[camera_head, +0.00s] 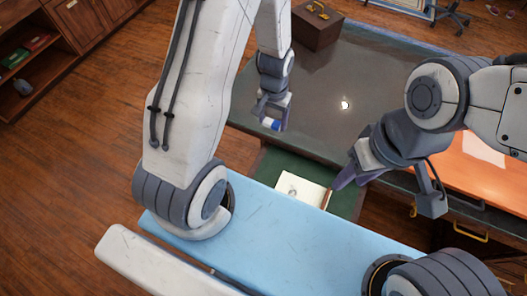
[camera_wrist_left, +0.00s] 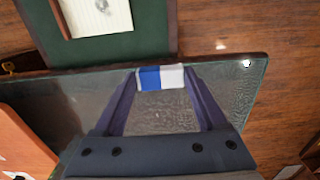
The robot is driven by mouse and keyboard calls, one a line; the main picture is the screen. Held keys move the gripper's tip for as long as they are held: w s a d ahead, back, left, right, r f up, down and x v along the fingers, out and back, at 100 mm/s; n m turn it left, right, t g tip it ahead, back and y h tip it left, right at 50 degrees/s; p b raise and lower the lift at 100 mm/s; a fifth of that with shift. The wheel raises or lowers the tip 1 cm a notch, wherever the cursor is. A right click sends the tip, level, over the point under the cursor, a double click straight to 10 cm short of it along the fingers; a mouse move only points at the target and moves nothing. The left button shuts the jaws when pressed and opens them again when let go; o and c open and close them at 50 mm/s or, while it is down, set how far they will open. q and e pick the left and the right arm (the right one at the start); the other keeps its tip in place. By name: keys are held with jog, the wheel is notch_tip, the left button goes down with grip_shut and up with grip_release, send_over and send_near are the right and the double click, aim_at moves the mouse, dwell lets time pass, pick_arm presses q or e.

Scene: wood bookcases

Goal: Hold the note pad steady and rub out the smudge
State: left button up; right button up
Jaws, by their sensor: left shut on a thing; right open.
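The note pad (camera_head: 306,192), with a cream page and a dark reddish edge, lies in a green-lined open drawer (camera_head: 275,163). A small grey smudge (camera_head: 293,191) shows on the page and also in the left wrist view (camera_wrist_left: 101,5). My left gripper (camera_head: 271,121) is shut on a blue and white eraser (camera_wrist_left: 160,77), held over the dark desk top, apart from the pad. My right gripper (camera_head: 342,180) is open, its fingers by the pad's right edge; whether they touch it I cannot tell.
The glossy desk (camera_head: 330,100) spans beyond the drawer, with a brown box (camera_head: 317,27) at its far end. An orange surface (camera_head: 450,165) with a paper lies at the right. A bookcase (camera_head: 40,50) stands far left.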

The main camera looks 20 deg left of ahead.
pick_arm(q)
notch_tip(320, 180, down, 19)
jog(key=b, duration=1.7)
jog(key=shift+w+r, duration=0.1)
jog(key=shift+r, duration=0.15)
